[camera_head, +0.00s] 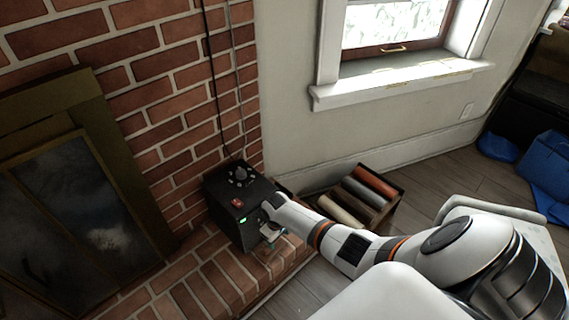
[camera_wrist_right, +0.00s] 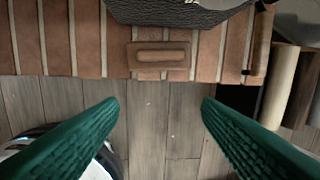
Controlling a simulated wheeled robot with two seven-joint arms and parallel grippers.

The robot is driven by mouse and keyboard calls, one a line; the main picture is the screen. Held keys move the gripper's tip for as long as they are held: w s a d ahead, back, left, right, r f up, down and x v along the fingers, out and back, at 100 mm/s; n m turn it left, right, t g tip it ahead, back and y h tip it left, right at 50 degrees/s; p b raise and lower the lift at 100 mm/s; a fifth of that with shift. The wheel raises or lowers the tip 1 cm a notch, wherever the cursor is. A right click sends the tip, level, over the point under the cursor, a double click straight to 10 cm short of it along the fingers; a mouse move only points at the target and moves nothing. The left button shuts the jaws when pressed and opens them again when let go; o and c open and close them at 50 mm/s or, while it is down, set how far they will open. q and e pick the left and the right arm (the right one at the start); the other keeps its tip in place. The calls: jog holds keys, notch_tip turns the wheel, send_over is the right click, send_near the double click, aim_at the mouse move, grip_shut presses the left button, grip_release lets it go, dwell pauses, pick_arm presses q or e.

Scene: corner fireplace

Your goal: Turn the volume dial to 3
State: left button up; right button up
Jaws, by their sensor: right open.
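A black box (camera_head: 227,216) stands on the brick hearth against the brick wall. On its top are a dark round volume dial (camera_head: 240,174) with white marks around it and a red switch (camera_head: 237,203). A small green light glows on its front. The marks are too small to read. My right gripper (camera_head: 270,236) is beside the box's right front side, apart from the dial. In the right wrist view its two green fingers (camera_wrist_right: 160,105) are spread with nothing between them, and the box's lower edge (camera_wrist_right: 180,12) shows at the top. My left gripper is not in view.
A wooden crate (camera_head: 392,212) with several rolls or logs stands on the floor right of the box. A cable (camera_head: 213,80) runs down the wall behind it. The fireplace door (camera_head: 65,215) is at left. A window (camera_head: 400,45) and blue bags (camera_head: 548,165) are farther off.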

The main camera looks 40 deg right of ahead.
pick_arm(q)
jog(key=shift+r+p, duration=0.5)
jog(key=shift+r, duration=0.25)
pick_arm(e)
jog(key=s+f, duration=0.1)
jog(key=s, duration=0.1)
jog(key=s+f, duration=0.1)
jog(key=shift+s+a+f, duration=0.3)
jog(key=shift+s+a, duration=0.05)
jog(key=shift+a, duration=0.05)
